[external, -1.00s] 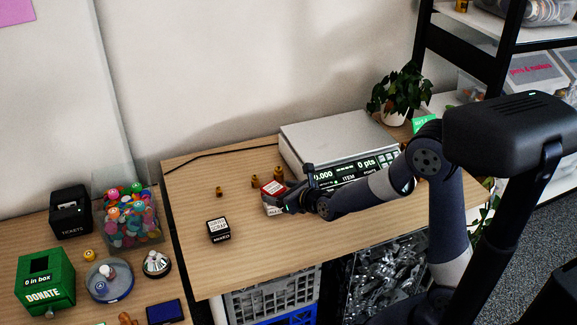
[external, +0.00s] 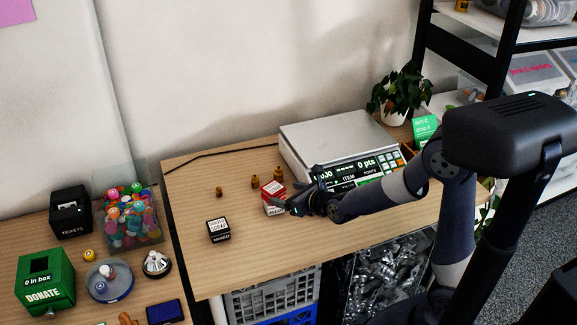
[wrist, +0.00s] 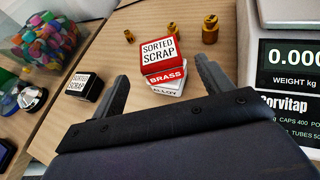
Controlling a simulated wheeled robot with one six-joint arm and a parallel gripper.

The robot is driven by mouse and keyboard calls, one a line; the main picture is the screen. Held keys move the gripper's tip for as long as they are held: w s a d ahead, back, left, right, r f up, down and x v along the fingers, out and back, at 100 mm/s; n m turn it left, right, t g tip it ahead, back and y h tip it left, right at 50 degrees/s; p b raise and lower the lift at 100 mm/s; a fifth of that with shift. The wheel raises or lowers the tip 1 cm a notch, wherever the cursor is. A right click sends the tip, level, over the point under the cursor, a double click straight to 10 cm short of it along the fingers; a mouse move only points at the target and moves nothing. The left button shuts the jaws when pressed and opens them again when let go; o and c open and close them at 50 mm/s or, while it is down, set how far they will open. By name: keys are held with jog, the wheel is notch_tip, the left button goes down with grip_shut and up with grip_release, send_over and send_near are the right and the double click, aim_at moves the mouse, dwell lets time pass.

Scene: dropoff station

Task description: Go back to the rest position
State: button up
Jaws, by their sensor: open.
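My gripper (external: 287,203) is low over the wooden desk in the external view, in front of the scale. In the wrist view my gripper (wrist: 162,78) has its two dark fingers apart, with nothing held between them. A red box (external: 272,188) labelled sorted scrap and brass sits just beyond the fingers; it also shows in the wrist view (wrist: 162,57). The two boxes are stacked slightly askew.
A scale (external: 335,140) with a lit display stands behind the arm. A black mixed box (external: 218,230) and several brass weights (external: 255,181) stand on the desk (external: 200,262). A green donate box (external: 45,280) and a jar of coloured pieces (external: 130,217) stand left.

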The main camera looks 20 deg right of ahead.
aim_at(277, 190)
jog(key=x, duration=0.6)
jog(key=shift+w+f, duration=0.15)
jog(key=shift+w, duration=0.15)
notch_tip(277, 190, up, 11)
jog(key=p, duration=0.2)
jog(key=shift+f+p, duration=0.15)
jog(key=shift+p, duration=0.25)
jog(key=s+d+r+m+h+p, duration=0.1)
jog(key=d+m+h+p, duration=0.5)
jog(key=d, duration=0.7)
jog(key=s+d+r+m+h+p, duration=0.1)
jog(key=d+r+m+h+p, duration=0.15)
jog(key=d+p, duration=0.75)
jog(key=shift+n+h, duration=0.25)
jog(key=shift+h, duration=0.2)
jog(key=shift+a+b+x, duration=0.2)
jog(key=shift+b+x, duration=2.1)
jog(key=shift+x, duration=0.25)
